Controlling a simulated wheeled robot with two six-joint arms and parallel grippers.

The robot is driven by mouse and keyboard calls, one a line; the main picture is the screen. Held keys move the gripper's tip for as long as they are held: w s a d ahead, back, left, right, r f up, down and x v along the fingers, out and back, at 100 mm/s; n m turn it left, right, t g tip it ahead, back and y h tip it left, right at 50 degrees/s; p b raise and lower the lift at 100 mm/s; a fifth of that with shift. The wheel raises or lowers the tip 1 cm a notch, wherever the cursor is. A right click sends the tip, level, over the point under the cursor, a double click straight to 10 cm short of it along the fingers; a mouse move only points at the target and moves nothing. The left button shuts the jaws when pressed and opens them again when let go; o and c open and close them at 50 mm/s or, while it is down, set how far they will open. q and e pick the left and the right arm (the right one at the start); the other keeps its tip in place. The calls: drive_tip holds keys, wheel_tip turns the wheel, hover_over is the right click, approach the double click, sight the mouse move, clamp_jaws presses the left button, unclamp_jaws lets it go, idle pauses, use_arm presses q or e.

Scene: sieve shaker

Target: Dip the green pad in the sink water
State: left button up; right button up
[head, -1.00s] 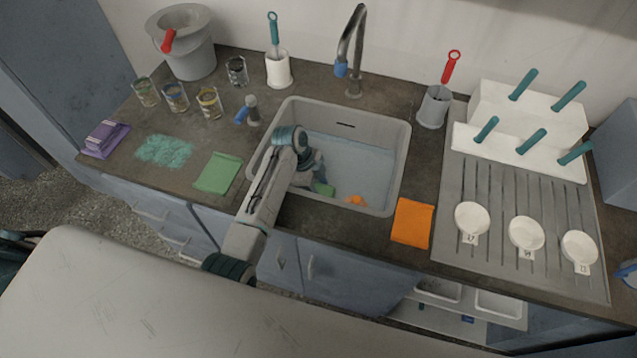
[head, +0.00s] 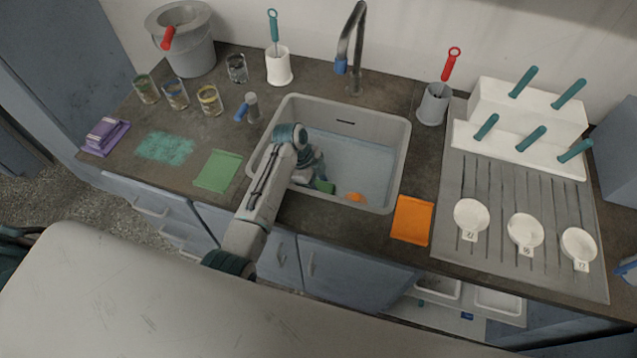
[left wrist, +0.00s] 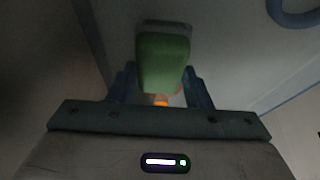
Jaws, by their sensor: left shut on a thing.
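The green pad (head: 325,187) shows low inside the grey sink (head: 397,172), near its front left. It also fills the middle of the left wrist view (left wrist: 163,62), between the two fingers. My left gripper (head: 317,181) reaches down into the sink and is shut on the pad. The sink holds pale blue water (head: 350,160). The pad is at or close to the water; I cannot tell how deep it sits. An orange object (head: 355,197) lies in the sink to the right of the pad. My right gripper is not in view.
A faucet (head: 350,45) stands behind the sink. A green cloth (head: 218,171) lies left of the sink and an orange cloth (head: 412,220) right of it. Glasses (head: 210,101) and a purple pad (head: 105,137) are at left. A drainboard (head: 520,250) with white dishes is at right.

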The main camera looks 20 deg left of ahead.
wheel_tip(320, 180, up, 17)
drive_tip(key=p, duration=1.6)
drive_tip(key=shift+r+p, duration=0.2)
drive_tip(key=shift+p, duration=0.2)
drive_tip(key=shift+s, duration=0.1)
